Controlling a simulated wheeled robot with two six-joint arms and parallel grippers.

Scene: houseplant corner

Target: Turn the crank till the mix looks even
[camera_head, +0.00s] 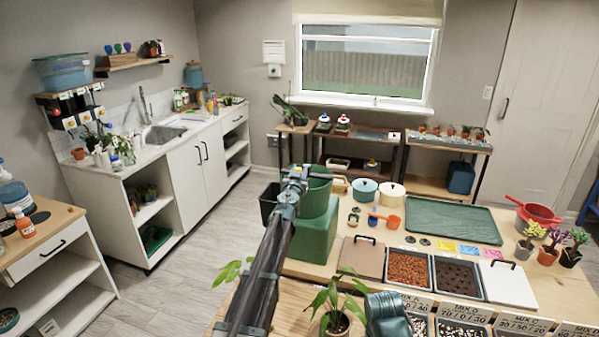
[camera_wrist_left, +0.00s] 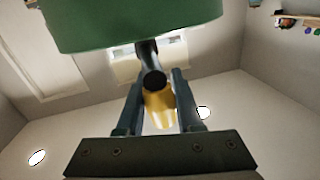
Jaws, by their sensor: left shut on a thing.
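The mixer's green drum (camera_head: 317,193) stands on a green box-shaped base (camera_head: 313,238) at the left end of the worktable. My left gripper (camera_head: 296,178) is at the drum's near left side. In the left wrist view, the drum's underside (camera_wrist_left: 135,22) fills the top. The left gripper's fingers (camera_wrist_left: 158,105) are closed around the yellow crank handle (camera_wrist_left: 159,108), which has a dark round end and a dark shaft behind it. The inside of the drum is hidden, so the mix cannot be seen.
A blue pot (camera_head: 364,189) and a cream pot (camera_head: 391,194) stand right of the drum. A green tray (camera_head: 452,221) lies beyond bins of orange-brown (camera_head: 408,268) and dark material (camera_head: 457,277). A potted plant (camera_head: 335,321) stands near my left arm.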

